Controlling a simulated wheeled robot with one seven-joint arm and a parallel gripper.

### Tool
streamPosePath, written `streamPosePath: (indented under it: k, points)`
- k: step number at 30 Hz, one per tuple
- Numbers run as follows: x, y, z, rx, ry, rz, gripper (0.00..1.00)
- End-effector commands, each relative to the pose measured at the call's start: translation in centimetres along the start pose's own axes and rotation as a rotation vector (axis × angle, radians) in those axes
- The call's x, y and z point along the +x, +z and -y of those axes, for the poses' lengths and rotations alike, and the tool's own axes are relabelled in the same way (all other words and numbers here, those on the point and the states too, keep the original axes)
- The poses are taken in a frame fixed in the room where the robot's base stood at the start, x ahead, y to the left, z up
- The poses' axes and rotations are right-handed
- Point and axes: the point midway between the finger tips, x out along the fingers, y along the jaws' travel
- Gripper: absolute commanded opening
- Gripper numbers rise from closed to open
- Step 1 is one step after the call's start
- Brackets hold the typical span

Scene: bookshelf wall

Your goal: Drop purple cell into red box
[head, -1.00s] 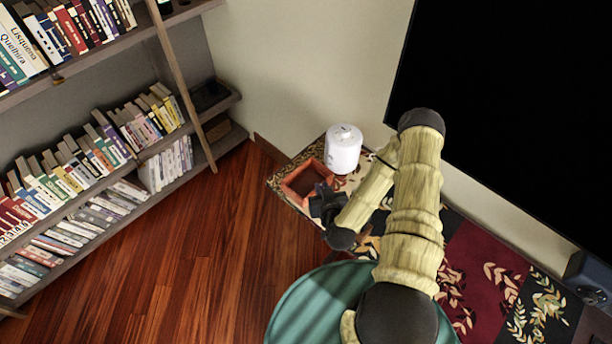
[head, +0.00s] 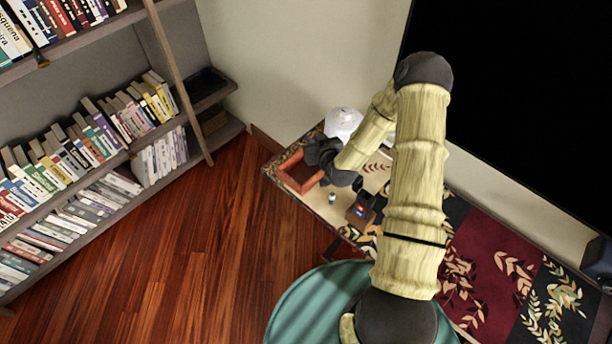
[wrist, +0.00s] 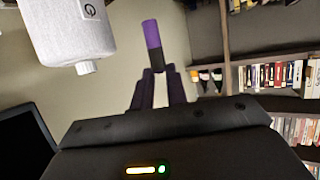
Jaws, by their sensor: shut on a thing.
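The purple cell (wrist: 152,35), purple with a black lower end, stands up from between the fingertips of my gripper (wrist: 157,74) in the wrist view. My gripper is shut on its black end. In the head view my gripper (head: 322,153) is over the back right side of the red box (head: 302,188), an open orange-red box at the left end of the patterned table. My gripper hides part of the box's rim and inside. The cell cannot be made out in the head view.
A white canister (head: 342,121) stands behind my gripper; the wrist view shows a white device (wrist: 66,30) with a power mark. A small teal cell (head: 332,198) and a dark box (head: 361,211) are on the table. A bookshelf (head: 150,165) is left; a black screen (head: 520,110) is right.

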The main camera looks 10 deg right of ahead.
Motion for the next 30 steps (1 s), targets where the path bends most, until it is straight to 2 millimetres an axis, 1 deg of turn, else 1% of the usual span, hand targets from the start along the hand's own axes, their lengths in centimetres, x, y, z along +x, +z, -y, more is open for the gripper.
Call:
streamPosePath:
  k: [1,5,14,20,27,30]
  points:
    - [0.3,-0.1,-0.1,-0.003,-0.002,0.000,0.00]
    - [0.3,-0.4,-0.1,-0.001,-0.005,0.003,0.00]
    - [0.4,-0.1,0.0,-0.001,-0.005,0.003,0.00]
    - [1.0,1.4,-0.3,0.001,0.000,0.002,0.00]
    - [2.1,4.1,-0.4,0.002,0.001,0.003,0.00]
    - [2.4,4.8,-0.3,0.001,-0.001,0.003,0.00]
